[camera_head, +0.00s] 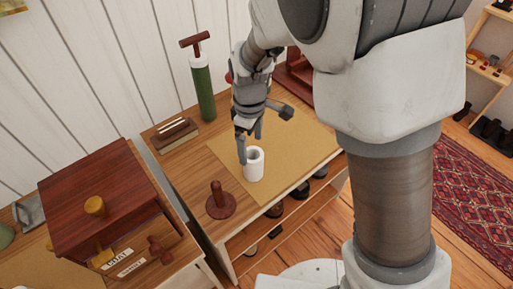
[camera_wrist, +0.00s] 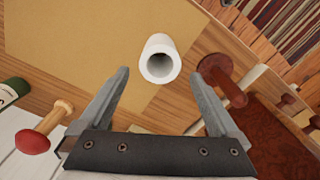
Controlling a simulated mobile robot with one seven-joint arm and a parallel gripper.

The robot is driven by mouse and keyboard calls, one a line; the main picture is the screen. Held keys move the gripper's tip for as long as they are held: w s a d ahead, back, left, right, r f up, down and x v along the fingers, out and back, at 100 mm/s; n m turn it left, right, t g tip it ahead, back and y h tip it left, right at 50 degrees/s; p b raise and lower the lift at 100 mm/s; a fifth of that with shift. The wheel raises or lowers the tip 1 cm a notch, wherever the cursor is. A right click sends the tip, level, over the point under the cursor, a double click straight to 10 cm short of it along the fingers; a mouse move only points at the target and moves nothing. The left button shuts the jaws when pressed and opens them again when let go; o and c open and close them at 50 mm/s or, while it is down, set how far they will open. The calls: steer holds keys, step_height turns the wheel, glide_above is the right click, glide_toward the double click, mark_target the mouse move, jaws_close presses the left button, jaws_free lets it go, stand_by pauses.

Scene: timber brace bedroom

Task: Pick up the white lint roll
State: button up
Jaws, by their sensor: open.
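The white lint roll (camera_head: 254,164) is a short hollow white cylinder standing upright on the tan mat of the wooden table. In the wrist view the lint roll (camera_wrist: 160,59) shows ahead of the jaws, roughly centred between them, with its open end facing the camera. My gripper (camera_head: 250,142) is above and just behind the roll in the head view, pointing down. In the wrist view my gripper (camera_wrist: 160,93) is open, with both fingers apart and nothing between them. Whether a finger touches the roll cannot be told from the head view.
A dark red knobbed stamp (camera_head: 219,202) stands close to the left of the roll. A tall green cylinder with a T-handle (camera_head: 203,88) and a brown block (camera_head: 175,134) stand behind. A red-brown cabinet (camera_head: 95,195) is at left.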

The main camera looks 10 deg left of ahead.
mark_target(251, 155)
step_height(251, 155, down, 5)
steer(key=shift+d+f+b, duration=0.15)
steer(key=shift+f+b, duration=0.15)
steer(key=shift+f, duration=1.05)
steer(key=shift+d+f+b, duration=0.1)
steer(key=shift+f+b, duration=0.2)
steer(key=shift+f, duration=1)
steer(key=c, duration=1.5)
steer(key=shift+o, duration=0.2)
steer(key=shift+r, duration=0.1)
